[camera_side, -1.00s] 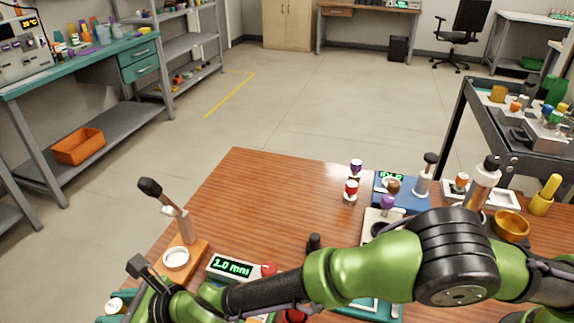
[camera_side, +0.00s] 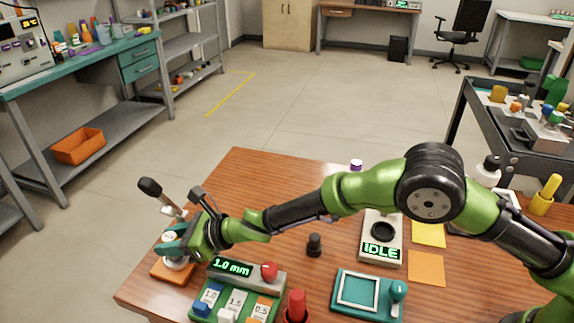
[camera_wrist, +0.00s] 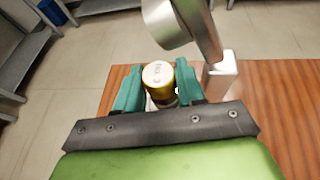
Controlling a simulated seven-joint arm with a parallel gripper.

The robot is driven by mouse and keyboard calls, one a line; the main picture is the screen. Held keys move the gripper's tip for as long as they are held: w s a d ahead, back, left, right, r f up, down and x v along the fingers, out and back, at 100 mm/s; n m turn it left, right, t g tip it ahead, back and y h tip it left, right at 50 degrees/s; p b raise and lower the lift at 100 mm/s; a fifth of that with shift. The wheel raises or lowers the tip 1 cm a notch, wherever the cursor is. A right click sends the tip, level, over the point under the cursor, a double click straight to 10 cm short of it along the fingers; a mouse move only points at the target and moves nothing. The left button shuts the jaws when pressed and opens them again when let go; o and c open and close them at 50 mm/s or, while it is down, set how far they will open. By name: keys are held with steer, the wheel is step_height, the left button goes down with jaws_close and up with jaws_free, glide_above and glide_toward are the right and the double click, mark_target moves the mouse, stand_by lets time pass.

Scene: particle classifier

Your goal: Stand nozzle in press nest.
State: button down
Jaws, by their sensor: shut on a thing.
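The hand press (camera_side: 172,277) has an orange base, a grey post and a black-knobbed lever at the left table edge. Its pale nest ring (camera_side: 178,264) is partly covered by my gripper (camera_side: 173,246). The nozzle is gold with a marked white top (camera_wrist: 158,73). My gripper is shut on it, one teal finger on each side in the wrist view. The nozzle is upright over the nest, below and in front of the silver ram (camera_wrist: 170,22). Whether its bottom touches the nest is hidden.
A green unit (camera_side: 240,293) with a 1.0 mm display and numbered slots is close to my gripper. A dark peg (camera_side: 314,246), a teal tray (camera_side: 359,291), a red-topped item (camera_side: 297,306) and an IDLE device (camera_side: 379,222) stand further right.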

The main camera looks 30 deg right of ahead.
steer(key=shift+s+a+f, duration=0.1)
steer(key=shift+f, duration=0.25)
steer(key=shift+f, duration=0.15)
steer(key=c, duration=1)
jaws_free()
steer(key=shift+o, duration=0.2)
